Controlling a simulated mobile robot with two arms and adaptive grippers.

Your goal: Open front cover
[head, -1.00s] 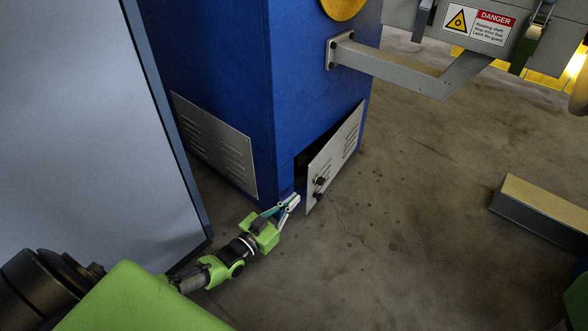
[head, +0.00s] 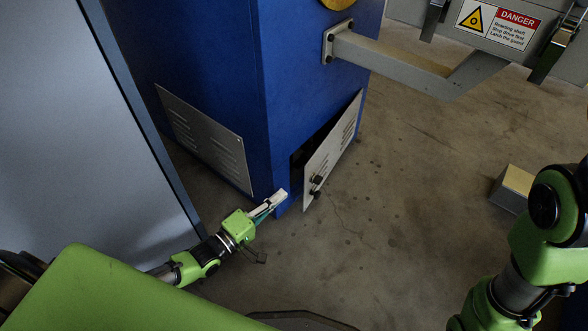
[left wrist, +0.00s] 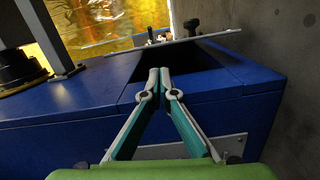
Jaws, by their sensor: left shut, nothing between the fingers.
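The front cover (head: 333,150) is a grey vented panel low on the blue machine cabinet (head: 300,100). It stands partly swung out, with a dark gap between its left edge and the cabinet. Two dark knobs (head: 316,187) sit near its free edge. In the left wrist view the cover (left wrist: 150,42) shows edge-on beyond the dark opening (left wrist: 190,64). My left gripper (head: 280,196) is shut and empty by the cabinet's lower corner, just left of the cover's free edge. Its closed fingertips (left wrist: 160,72) point at the opening. My right gripper is out of view; only my right arm shows.
A second vented panel (head: 205,137) is on the cabinet's left side. A large grey cabinet (head: 80,120) stands at the left. A grey bracket arm (head: 400,62) juts out above, near a danger sign (head: 499,22). The floor right of the cover is clear up to a beam (head: 514,188).

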